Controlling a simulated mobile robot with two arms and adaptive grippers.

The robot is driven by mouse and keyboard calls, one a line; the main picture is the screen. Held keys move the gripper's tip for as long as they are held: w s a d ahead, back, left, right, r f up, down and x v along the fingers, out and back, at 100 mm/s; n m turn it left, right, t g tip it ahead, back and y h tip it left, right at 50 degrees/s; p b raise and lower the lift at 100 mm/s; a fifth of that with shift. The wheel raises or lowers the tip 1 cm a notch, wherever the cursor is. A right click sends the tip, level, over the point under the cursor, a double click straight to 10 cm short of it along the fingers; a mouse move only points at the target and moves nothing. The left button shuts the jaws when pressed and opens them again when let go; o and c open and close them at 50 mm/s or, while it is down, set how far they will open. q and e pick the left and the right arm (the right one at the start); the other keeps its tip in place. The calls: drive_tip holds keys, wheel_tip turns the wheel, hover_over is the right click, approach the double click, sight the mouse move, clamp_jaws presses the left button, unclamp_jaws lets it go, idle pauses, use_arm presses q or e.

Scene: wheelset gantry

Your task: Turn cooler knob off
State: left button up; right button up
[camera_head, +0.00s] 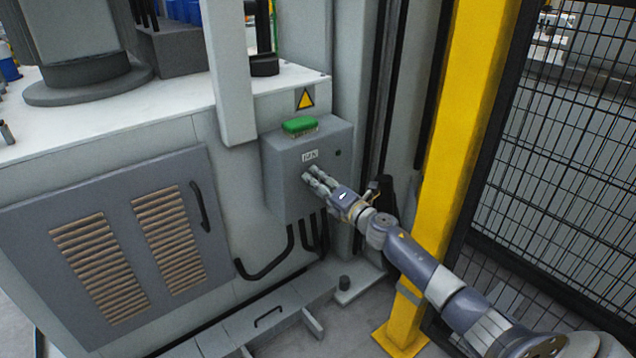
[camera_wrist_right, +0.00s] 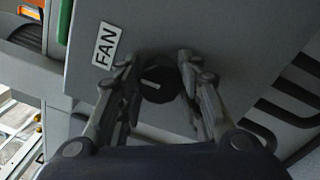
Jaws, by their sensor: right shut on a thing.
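The cooler knob (camera_wrist_right: 158,84) is a round black dial with a pale pointer line, on the front of a grey control box (camera_head: 277,173) beside a white "FAN" label (camera_wrist_right: 106,44). The label also shows in the head view (camera_head: 310,156). My right gripper (camera_head: 309,174) reaches the box front just below the label. In the right wrist view my right gripper (camera_wrist_right: 158,78) has one finger on each side of the knob and is shut on it. In the head view the fingers hide the knob. My left gripper is in neither view.
A green item (camera_head: 299,125) sits on top of the box, under a yellow warning triangle (camera_head: 305,99). Black cables (camera_head: 308,234) hang below the box. A yellow post (camera_head: 455,130) and a black mesh fence (camera_head: 560,170) stand on the right, close to my right arm.

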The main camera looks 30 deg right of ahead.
drive_tip(key=o, duration=1.1)
drive_tip(key=s, duration=0.8)
drive_tip(key=s+d, duration=0.1)
drive_tip(key=s, duration=0.3)
drive_tip(key=shift+f, duration=0.2)
